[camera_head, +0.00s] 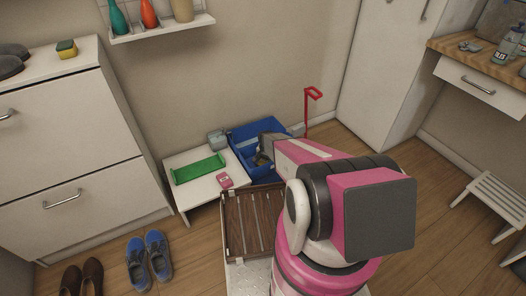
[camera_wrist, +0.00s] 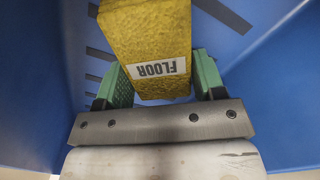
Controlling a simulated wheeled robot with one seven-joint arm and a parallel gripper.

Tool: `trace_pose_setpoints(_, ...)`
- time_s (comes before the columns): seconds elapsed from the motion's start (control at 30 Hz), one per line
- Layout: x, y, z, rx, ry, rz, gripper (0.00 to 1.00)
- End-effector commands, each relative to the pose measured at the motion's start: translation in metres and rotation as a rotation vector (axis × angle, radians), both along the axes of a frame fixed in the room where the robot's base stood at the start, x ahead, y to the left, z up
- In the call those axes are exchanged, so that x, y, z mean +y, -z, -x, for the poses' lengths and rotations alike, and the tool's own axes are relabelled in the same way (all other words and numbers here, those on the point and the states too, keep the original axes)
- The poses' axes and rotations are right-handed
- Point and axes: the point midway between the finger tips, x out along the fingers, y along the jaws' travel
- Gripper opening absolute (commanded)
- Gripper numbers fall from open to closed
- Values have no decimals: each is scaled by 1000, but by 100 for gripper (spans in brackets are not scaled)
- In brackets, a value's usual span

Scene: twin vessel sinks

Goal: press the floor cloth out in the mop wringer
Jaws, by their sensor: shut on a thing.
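The yellow floor cloth (camera_wrist: 150,30), a thick folded block with a white label reading FLOOR, is between the green finger pads of my gripper (camera_wrist: 162,80). My gripper is shut on it. Blue walls (camera_wrist: 285,110) with dark slots surround them in the wrist view. In the head view my gripper (camera_head: 262,157) reaches into the blue mop wringer (camera_head: 248,130) on the floor by the wall. A red upright handle (camera_head: 308,112) stands at the wringer's right side. The cloth is not clearly visible in the head view, where my arm covers part of the wringer.
A low white table (camera_head: 195,193) with a green tray (camera_head: 198,169) and a pink box (camera_head: 224,181) stands left of the wringer. A brown slatted rack (camera_head: 243,222) is in front. A white cabinet (camera_head: 382,80) stands to the right. Shoes (camera_head: 150,259) lie on the floor at left.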

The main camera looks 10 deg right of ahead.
Motion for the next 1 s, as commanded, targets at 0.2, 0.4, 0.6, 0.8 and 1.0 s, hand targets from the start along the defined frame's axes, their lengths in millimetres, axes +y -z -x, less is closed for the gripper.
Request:
trace_pose_setpoints(0.2,3,1,1,1,1,0,41)
trace_pose_setpoints(0.4,6,1,3,1,2,-1,41)
trace_pose_setpoints(0.6,9,1,5,1,2,-1,41)
trace_pose_setpoints(0.8,12,1,6,1,3,-1,41)
trace_pose_setpoints(1.0,9,1,4,1,3,-1,41)
